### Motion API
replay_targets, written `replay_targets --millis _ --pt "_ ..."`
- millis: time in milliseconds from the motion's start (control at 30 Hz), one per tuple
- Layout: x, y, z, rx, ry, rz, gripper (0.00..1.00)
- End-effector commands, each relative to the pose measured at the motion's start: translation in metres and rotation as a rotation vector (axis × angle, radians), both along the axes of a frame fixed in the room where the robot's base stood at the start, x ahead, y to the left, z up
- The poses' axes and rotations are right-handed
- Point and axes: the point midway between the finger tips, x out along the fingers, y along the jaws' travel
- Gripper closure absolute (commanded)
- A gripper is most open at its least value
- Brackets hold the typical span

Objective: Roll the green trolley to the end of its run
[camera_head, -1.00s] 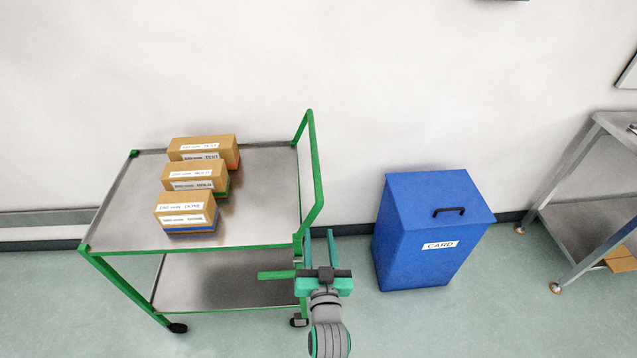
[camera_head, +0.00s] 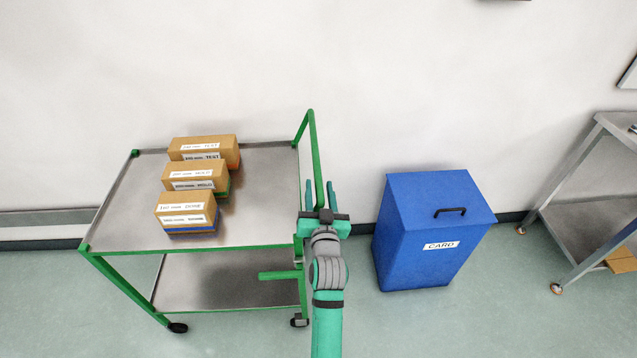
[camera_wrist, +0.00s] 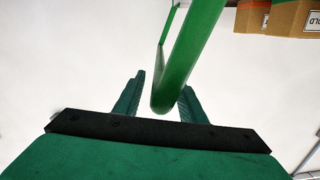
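The green trolley (camera_head: 303,268) stands by the wall, with a grey steel top shelf, a lower shelf and a green push handle (camera_head: 312,142) rising at its right end. My gripper (camera_head: 320,187) is at the near right corner of the trolley, its two fingers pointing toward the wall. In the wrist view my gripper (camera_wrist: 158,98) is open, and the green handle tube (camera_wrist: 187,55) passes between its fingers, with a gap showing on both sides. I cannot tell exactly how deep the tube sits between the fingers.
Several cardboard boxes (camera_head: 184,212) sit on the top shelf. A blue bin (camera_head: 432,230) marked CARD stands on the floor right of the trolley, with a gap between. A steel table (camera_head: 592,185) stands at the far right. The floor in front is clear.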

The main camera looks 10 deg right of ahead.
Motion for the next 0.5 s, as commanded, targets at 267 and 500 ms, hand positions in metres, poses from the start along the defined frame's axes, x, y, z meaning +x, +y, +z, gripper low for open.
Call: replay_targets --millis 267,500 --pt "0.026 -0.003 0.0 0.001 0.0 0.0 0.63" --pt "0.029 -0.003 0.0 0.0 -0.001 0.0 0.63"
